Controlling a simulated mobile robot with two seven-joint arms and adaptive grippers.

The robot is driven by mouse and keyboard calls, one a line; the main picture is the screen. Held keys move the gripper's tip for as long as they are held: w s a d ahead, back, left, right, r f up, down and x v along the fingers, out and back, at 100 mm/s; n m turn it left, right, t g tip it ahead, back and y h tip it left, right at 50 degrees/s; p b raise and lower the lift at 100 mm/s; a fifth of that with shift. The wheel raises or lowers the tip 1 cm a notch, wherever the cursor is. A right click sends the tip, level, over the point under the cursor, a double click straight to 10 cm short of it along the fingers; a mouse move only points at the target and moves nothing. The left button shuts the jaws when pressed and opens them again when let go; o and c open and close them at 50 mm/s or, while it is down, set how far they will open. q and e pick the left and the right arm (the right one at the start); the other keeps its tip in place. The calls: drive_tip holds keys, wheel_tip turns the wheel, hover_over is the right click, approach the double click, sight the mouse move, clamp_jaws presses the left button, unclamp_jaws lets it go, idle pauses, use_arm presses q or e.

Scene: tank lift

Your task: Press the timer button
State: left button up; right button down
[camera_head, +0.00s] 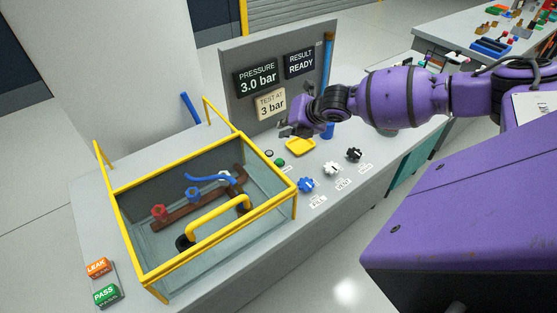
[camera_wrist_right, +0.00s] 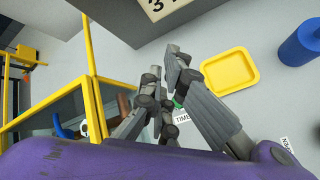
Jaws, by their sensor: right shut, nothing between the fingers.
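The timer button is a small green round button (camera_head: 280,162) on the bench top, to the right of the tank frame. In the right wrist view a bit of green (camera_wrist_right: 178,102) shows between the finger parts, beside a partly hidden label (camera_wrist_right: 183,118) reading "TIME". My right gripper (camera_head: 284,131) is shut and empty. In the head view it appears just above and behind the button, in front of the panel; I cannot tell its exact height. Its fingertips (camera_wrist_right: 163,62) show in the wrist view. My left gripper is not in view.
A glass tank with a yellow frame (camera_head: 141,173) stands to the left. A yellow tray (camera_head: 301,146) lies right of the button. Blue, white and black knobs (camera_head: 306,185) sit nearby. The panel reads 3.0 bar and "RESULT READY" (camera_head: 300,63). LEAK and PASS blocks (camera_head: 97,267) are front left.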

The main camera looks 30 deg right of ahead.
drive_tip(key=b, duration=0.2)
hover_over(279, 162)
drive_tip(key=w+d, duration=0.1)
drive_tip(key=d, duration=0.1)
wheel_tip(279, 162, down, 8)
drive_tip(key=shift+w+d+r, duration=0.1)
drive_tip(key=shift+r, duration=0.1)
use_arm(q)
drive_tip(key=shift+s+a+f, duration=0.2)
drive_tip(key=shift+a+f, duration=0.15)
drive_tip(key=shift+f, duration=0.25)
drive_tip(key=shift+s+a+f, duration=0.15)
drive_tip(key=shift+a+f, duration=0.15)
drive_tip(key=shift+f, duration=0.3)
use_arm(e)
drive_tip(key=shift+w+f, duration=0.1)
drive_tip(key=shift+f, duration=0.55)
use_arm(q)
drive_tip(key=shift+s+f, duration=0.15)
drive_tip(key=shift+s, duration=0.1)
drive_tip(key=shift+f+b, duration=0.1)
drive_tip(key=shift+b, duration=0.2)
use_arm(e)
drive_tip(key=shift+f, duration=0.1)
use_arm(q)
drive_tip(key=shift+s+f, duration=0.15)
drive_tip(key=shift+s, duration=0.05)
use_arm(e)
drive_tip(key=shift+f, duration=0.3)
